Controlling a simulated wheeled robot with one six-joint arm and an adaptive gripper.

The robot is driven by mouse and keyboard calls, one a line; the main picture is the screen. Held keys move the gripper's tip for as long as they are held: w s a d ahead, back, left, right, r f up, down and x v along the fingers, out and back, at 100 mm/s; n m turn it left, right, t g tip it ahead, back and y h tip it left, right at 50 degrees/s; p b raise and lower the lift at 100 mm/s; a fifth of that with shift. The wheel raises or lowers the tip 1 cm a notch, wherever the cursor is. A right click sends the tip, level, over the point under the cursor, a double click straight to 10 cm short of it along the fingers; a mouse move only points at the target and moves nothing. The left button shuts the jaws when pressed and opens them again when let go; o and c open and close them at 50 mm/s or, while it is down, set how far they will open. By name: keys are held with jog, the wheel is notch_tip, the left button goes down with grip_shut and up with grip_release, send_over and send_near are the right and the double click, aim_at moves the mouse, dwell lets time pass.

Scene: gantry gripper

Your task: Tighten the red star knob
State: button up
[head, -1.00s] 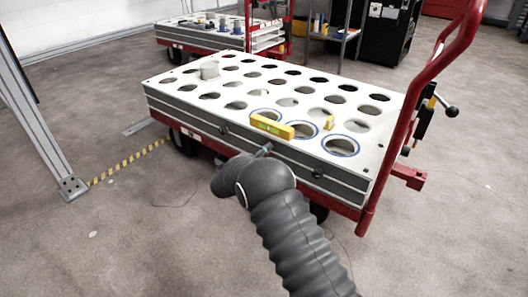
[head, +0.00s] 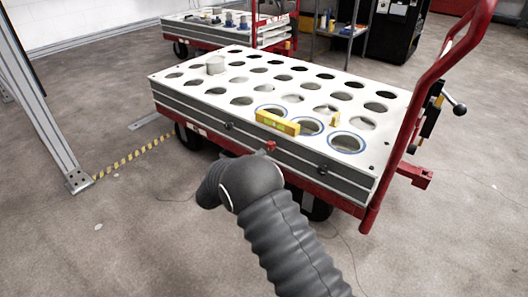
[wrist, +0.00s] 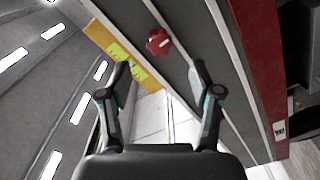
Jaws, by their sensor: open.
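The red star knob (head: 270,146) sits on the grey front side of the cart's layered top, just above my arm in the head view. In the wrist view the red star knob (wrist: 159,42) shows whole, ahead of the fingertips and roughly centred between them. My gripper (wrist: 160,67) is open and empty, one finger on each side, with a gap between the fingertips and the knob. In the head view the gripper is mostly hidden behind my arm.
The cart top (head: 190,87) has rows of round holes. A yellow level (head: 278,123) lies near its front edge, above the knob, and a grey cylinder (head: 215,65) stands at the back left. A red handle (head: 425,85) rises at right.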

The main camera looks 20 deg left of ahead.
jog(key=shift+v, duration=2)
jog(key=s+d+f+n+g+h, duration=0.2)
jog(key=s+d+f+n+g, duration=0.3)
jog(key=d+f, duration=0.25)
jog(key=s+d+r+g+p, duration=0.1)
jog(key=s+d+r+g, duration=0.4)
jog(key=d, duration=0.4)
jog(key=s+d+r+m+y+p, duration=0.2)
jog(key=s+d+r+m+p, duration=0.1)
jog(key=s+d+r, duration=0.5)
jog(key=s+d+r+m+g+y+p, duration=0.1)
jog(key=s+d+r+m+y+p, duration=0.2)
jog(key=d+r, duration=0.7)
jog(key=s+d+r+m+y+p, duration=0.3)
jog(key=s+d+r+m, duration=0.3)
jog(key=r, duration=1)
jog(key=s+d, duration=0.3)
jog(key=s, duration=0.3)
jog(key=shift+s+p, duration=0.35)
jog(key=shift+p, duration=0.05)
